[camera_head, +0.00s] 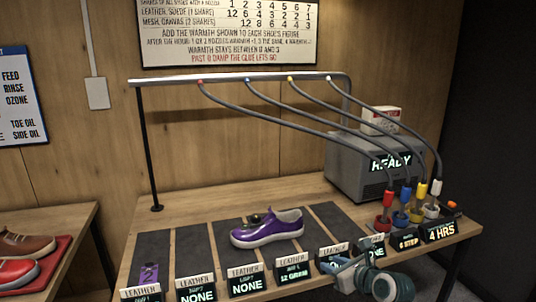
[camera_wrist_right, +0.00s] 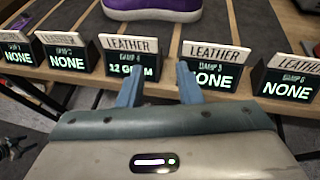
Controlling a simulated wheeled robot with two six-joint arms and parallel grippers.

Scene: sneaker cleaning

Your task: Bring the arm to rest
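My right gripper (camera_head: 338,266) is at the table's front edge, by the row of small displays. In the right wrist view its two blue-grey fingers (camera_wrist_right: 158,84) stand apart with nothing between them, in front of the displays marked LEATHER (camera_wrist_right: 128,55). A purple sneaker with a pale sole (camera_head: 266,229) lies on a dark strip of the table, beyond the gripper and apart from it. Part of the sneaker also shows at the top of the right wrist view (camera_wrist_right: 152,9). My left gripper is not in view.
A grey box reading READY (camera_head: 352,160) stands at the back right. Hoses run from an overhead rail (camera_head: 235,78) to coloured nozzles (camera_head: 387,199) at the right. Several displays (camera_head: 245,280) line the front edge. A red tray (camera_head: 50,272) with shoes is at the left.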

